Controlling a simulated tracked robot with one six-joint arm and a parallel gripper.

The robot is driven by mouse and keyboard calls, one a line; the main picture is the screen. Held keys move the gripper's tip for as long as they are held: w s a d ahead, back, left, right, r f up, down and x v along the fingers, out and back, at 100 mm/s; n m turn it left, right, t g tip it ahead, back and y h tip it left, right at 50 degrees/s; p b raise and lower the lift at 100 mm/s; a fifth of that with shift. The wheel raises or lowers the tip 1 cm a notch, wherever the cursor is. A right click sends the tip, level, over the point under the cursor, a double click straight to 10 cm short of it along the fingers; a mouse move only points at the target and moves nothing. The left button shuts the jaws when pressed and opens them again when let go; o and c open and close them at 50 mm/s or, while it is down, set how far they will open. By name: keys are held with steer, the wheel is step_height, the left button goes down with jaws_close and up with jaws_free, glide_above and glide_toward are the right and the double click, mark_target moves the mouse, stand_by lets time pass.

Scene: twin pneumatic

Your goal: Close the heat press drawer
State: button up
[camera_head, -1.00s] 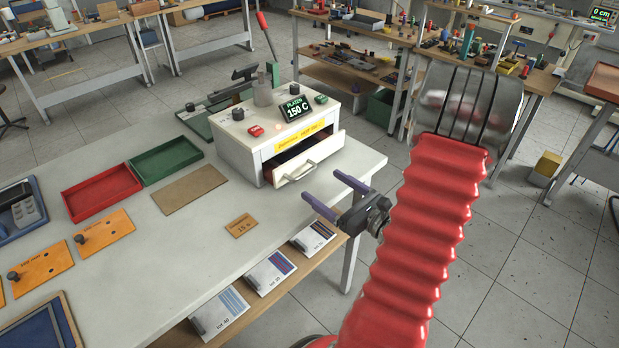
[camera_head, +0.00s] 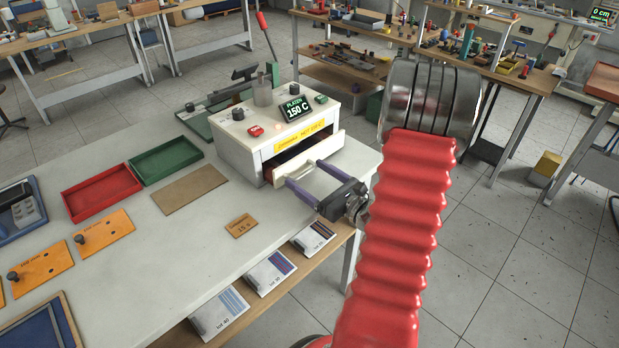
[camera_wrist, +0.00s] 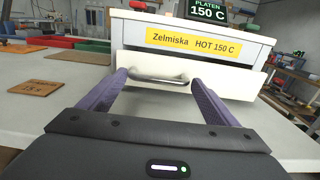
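The heat press (camera_head: 245,125) is a white box on the workbench, with a display reading 150 C and a yellow label. Its drawer (camera_head: 318,163) stands partly open, with a dark gap behind its front panel; the drawer front also shows in the wrist view (camera_wrist: 225,80). The drawer has a metal bar handle (camera_wrist: 158,79). My gripper (camera_head: 303,172) is open, its two purple fingers spread wide and pointing at the drawer front. In the wrist view the fingers (camera_wrist: 160,88) lie on either side of the handle. I cannot tell whether they touch the panel.
The workbench (camera_head: 210,225) holds a red tray (camera_head: 102,190), a green tray (camera_head: 165,160), a brown board (camera_head: 190,189) and orange plates (camera_head: 104,231) to the left. A small tan card (camera_head: 241,226) lies in front of the press. Booklets (camera_head: 270,272) sit on the shelf below.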

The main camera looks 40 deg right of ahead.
steer(key=c, duration=1.1)
steer(key=shift+d, duration=0.1)
steer(key=shift+d, duration=0.1)
